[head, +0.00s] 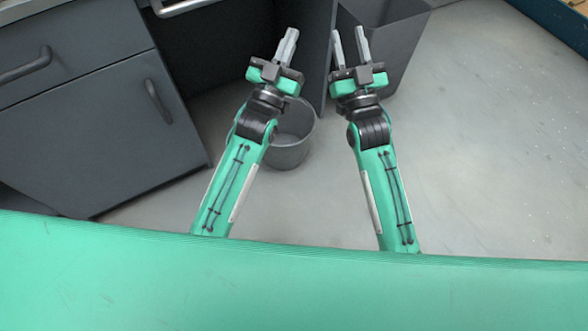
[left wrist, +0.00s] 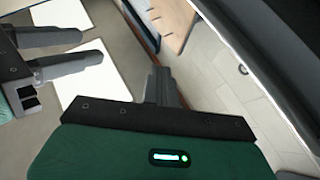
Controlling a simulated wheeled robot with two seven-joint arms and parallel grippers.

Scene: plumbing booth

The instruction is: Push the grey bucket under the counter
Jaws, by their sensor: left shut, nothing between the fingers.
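The grey bucket (head: 292,148) stands upright on the floor in the head view, in front of the dark gap under the counter (head: 110,90). My left forearm and gripper hide part of its left side and rim. My left gripper (head: 288,42) is shut and empty, and appears beyond the bucket in the picture. Its closed fingers also show in the left wrist view (left wrist: 160,86). My right gripper (head: 349,45) is open and empty, to the right of the bucket. Its fingers also show at the left of the left wrist view (left wrist: 70,52). The bucket is not visible there.
A dark upright panel (head: 318,60) bounds the gap on the right. A larger dark grey bin (head: 405,45) stands right of it, partly behind my right gripper. Cabinet doors with handles (head: 158,102) stand at the left. The floor at the right (head: 490,130) is clear.

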